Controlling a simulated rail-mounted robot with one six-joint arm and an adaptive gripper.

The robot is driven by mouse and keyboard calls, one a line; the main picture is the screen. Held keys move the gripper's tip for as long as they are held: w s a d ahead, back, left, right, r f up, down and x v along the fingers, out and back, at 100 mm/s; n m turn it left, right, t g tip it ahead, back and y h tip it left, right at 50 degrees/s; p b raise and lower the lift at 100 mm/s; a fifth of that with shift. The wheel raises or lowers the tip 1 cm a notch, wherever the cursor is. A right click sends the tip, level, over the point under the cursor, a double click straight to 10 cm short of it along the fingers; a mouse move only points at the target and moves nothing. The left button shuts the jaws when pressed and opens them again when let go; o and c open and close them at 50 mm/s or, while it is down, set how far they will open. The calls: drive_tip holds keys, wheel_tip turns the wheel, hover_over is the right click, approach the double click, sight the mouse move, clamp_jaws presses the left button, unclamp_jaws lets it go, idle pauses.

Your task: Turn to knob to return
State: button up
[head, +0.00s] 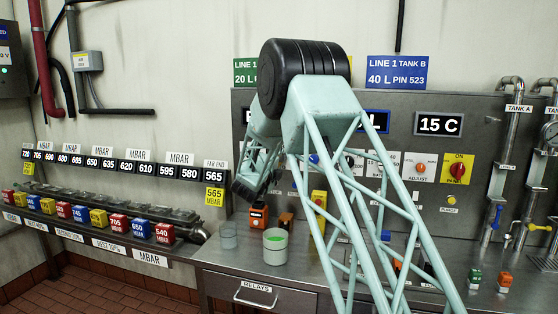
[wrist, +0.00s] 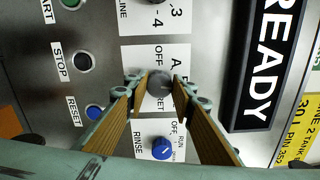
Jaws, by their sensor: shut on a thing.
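In the wrist view, a round grey knob (wrist: 159,84) sits on a white label plate in the metal panel. The plate reads OFF above the knob, with parts of other words, one ending "RET", beside and below it. My gripper (wrist: 158,79) has its two wood-brown fingers on either side of the knob, shut on it. The fingers hide part of the plate, and I cannot make out which way the knob points. In the head view my arm covers the gripper and this knob.
In the wrist view, a blue RINSE knob (wrist: 161,148) is close below, STOP (wrist: 82,62) and RESET (wrist: 94,112) buttons are to the left, and a READY display (wrist: 264,70) is to the right. In the head view a cup (head: 276,250) stands on the bench.

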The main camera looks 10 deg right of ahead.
drive_tip(key=shift+s+d+r+m, duration=0.1)
drive_tip(key=shift+m, duration=3.9)
drive_tip(key=shift+d+m, duration=0.1)
drive_tip(key=shift+m, duration=3.9)
drive_tip(key=o, duration=0.8)
drive_tip(key=shift+o, duration=0.2)
drive_tip(key=shift+s, duration=0.1)
drive_tip(key=v, duration=1.2)
drive_tip(key=shift+a+r, duration=0.1)
